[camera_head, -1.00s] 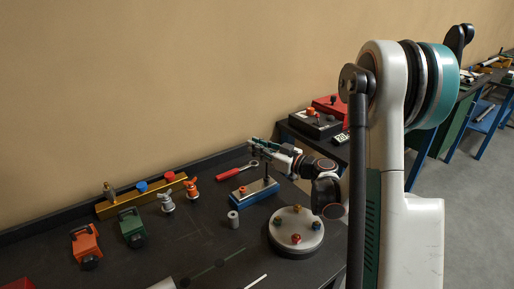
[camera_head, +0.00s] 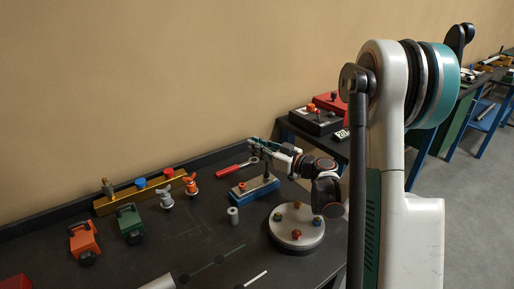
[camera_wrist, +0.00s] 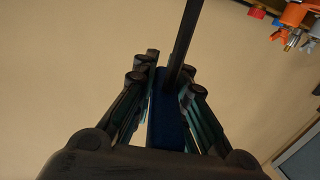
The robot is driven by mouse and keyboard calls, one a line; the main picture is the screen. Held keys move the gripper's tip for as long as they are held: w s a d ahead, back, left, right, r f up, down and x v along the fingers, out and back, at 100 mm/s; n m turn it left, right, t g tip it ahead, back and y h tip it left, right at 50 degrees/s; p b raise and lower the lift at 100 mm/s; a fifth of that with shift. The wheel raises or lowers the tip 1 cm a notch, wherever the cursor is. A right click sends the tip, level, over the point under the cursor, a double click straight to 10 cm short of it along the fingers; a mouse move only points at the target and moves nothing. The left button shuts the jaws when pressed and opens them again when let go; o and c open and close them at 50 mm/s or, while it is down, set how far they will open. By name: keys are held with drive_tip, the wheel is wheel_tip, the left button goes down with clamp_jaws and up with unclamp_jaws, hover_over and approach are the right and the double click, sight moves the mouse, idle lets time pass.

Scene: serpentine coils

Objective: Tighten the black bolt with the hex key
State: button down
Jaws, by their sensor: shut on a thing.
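A blue block with a pale top (camera_head: 254,190) stands on the dark bench in the head view. An orange bolt (camera_head: 242,186) is on its left part. My gripper (camera_head: 258,147) is above the block's right part, shut on the hex key. The key's dark shaft (camera_head: 266,170) runs down from the jaws to the block. In the wrist view, the black shaft (camera_wrist: 183,45) extends from between my fingers (camera_wrist: 166,95), with a blue part (camera_wrist: 170,115) between them. The black bolt cannot be made out; the key's lower end may hide it.
A red-handled tool (camera_head: 237,168) lies behind the block. A grey cylinder (camera_head: 233,215) and a round pale plate with coloured bolts (camera_head: 297,237) stand in front. A gold bar (camera_head: 128,200), orange (camera_head: 84,240) and green (camera_head: 131,222) boxes are on the left.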

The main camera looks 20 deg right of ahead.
idle(0.3)
drive_tip(key=shift+d+f+m+t+h+b, duration=0.15)
drive_tip(key=shift+m+t+h+b, duration=0.3)
drive_tip(key=shift+h, duration=0.25)
drive_tip(key=shift+w+d+m+t+h+b, duration=0.15)
drive_tip(key=shift+d+m+h, duration=0.3)
drive_tip(key=shift+m+h, duration=1.1)
drive_tip(key=shift+d+m+t+h+b, duration=0.15)
drive_tip(key=shift+d+m+h, duration=0.5)
drive_tip(key=shift+h, duration=1.45)
drive_tip(key=shift+w+d+m+t+h+b, duration=0.1)
drive_tip(key=shift+d+m+t+h+b, duration=0.1)
drive_tip(key=shift+m+h, duration=1.45)
drive_tip(key=shift+s+d+m+g+h, duration=0.25)
drive_tip(key=shift+d+m+g+h, duration=0.15)
drive_tip(key=shift+m+g+h, duration=1.1)
drive_tip(key=shift+s+d+m+g+h, duration=0.4)
drive_tip(key=shift+m+g+h, duration=0.55)
drive_tip(key=shift+h, duration=1.15)
drive_tip(key=shift+s+d+m+g+h, duration=0.15)
drive_tip(key=shift+d+m+g+h, duration=0.3)
drive_tip(key=shift+m+g+h, duration=0.85)
drive_tip(key=shift+r+t+h, duration=0.3)
drive_tip(key=shift+h, duration=0.2)
wheel_tip(320, 180, up, 3)
drive_tip(key=shift+r+p, duration=0.1)
drive_tip(key=shift+p, duration=1)
